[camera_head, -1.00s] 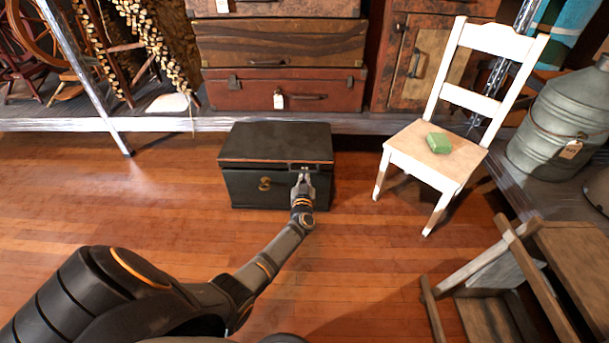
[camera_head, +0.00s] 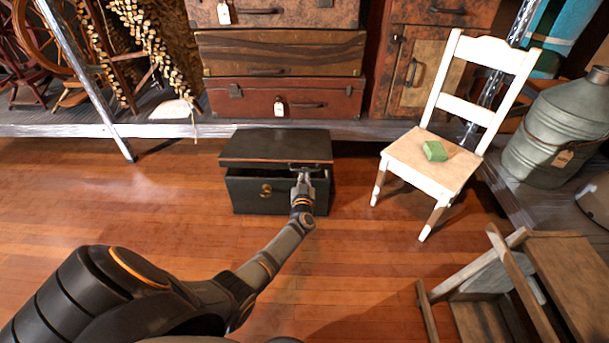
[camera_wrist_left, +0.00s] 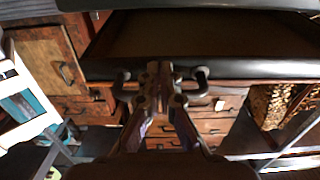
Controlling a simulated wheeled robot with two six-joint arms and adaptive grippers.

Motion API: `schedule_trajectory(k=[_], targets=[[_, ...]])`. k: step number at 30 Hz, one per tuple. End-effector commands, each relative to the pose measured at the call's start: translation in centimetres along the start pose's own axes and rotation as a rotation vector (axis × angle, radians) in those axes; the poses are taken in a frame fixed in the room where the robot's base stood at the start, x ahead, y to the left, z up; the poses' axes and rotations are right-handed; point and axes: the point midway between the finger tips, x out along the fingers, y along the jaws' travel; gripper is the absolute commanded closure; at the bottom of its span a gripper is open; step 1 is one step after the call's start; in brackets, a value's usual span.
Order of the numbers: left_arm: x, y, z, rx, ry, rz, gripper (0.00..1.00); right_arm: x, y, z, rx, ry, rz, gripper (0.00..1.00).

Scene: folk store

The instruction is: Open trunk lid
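The dark trunk (camera_head: 250,200) stands on the wooden floor, with a round gold lock on its front. Its lid (camera_head: 270,147) is raised a little at the front, and a dark gap shows between lid and body. My left gripper (camera_head: 303,178) is at the right part of the lid's front edge. In the left wrist view, my left gripper (camera_wrist_left: 158,78) has its fingertips together on the lid's dark handle (camera_wrist_left: 202,84), whose two ends show on either side. The trunk's inside is hidden in shadow. My right gripper is not in view.
A white chair (camera_head: 420,165) with a green block (camera_head: 434,151) on its seat stands right of the trunk. Stacked suitcases (camera_head: 290,97) sit on a low platform behind. A wooden piece of furniture (camera_head: 560,270) is at lower right. Floor left of the trunk is clear.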

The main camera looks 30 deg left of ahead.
Motion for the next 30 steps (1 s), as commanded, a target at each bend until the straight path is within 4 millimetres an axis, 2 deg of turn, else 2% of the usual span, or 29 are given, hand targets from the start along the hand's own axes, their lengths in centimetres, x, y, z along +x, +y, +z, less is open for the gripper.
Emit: schedule_trajectory(k=[1,11,22,30], targets=[[0.1,0.0,-0.5,0.000,0.003,-0.001,1.00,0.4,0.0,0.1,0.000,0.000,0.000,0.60],[0.1,0.0,-0.5,-0.001,0.003,-0.001,1.00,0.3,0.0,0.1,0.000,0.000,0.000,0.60],[0.5,0.0,-3.0,0.000,0.003,-0.001,1.00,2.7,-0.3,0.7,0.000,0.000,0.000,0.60],[0.6,0.0,-2.9,0.000,0.003,-0.001,1.00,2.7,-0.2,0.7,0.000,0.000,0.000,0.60]])
